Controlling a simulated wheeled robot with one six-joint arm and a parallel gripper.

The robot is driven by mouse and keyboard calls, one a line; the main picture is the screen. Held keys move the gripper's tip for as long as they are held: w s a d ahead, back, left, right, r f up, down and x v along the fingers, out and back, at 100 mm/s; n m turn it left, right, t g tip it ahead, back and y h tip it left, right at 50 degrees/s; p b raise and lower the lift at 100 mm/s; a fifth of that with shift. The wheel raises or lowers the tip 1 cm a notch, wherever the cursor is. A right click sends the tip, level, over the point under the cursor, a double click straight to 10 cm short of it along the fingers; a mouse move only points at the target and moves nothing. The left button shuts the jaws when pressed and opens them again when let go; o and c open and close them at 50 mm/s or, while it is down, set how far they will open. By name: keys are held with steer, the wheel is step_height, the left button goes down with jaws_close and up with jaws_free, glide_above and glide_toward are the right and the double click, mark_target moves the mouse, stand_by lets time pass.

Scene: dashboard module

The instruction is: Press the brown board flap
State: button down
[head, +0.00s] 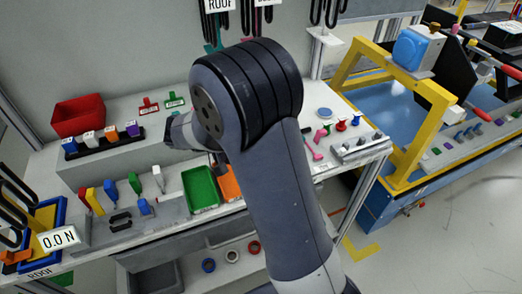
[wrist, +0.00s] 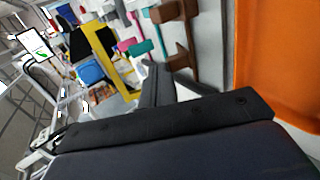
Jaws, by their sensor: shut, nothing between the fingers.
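In the wrist view, a brown hinged-looking piece (wrist: 181,59), likely the brown board flap, stands against a pale surface with brown bars above it. My gripper (wrist: 158,72) points up the picture towards it with its fingers shut and empty. The fingertips appear close to the brown piece's lower left side; I cannot tell whether they touch. In the head view, my arm covers the middle of the bench, and I cannot make out the brown flap or the fingertips there.
An orange panel or tray (wrist: 278,55) lies right of the brown piece in the wrist view; teal (wrist: 140,47) and pink pieces lie left. In the head view, a green tray (head: 202,188), a red bin (head: 78,115) and coloured tools crowd the bench. A yellow frame (head: 433,97) stands right.

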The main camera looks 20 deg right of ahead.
steer(key=shift+a+f+h+b, duration=0.3)
steer(key=shift+f+h, duration=0.1)
steer(key=shift+f, duration=0.1)
steer(key=shift+d+r+p, duration=0.15)
steer(key=shift+r+p, duration=0.2)
steer(key=shift+r, duration=0.15)
steer(key=shift+r+p, duration=0.5)
steer(key=shift+r, duration=0.15)
steer(key=shift+r, duration=0.1)
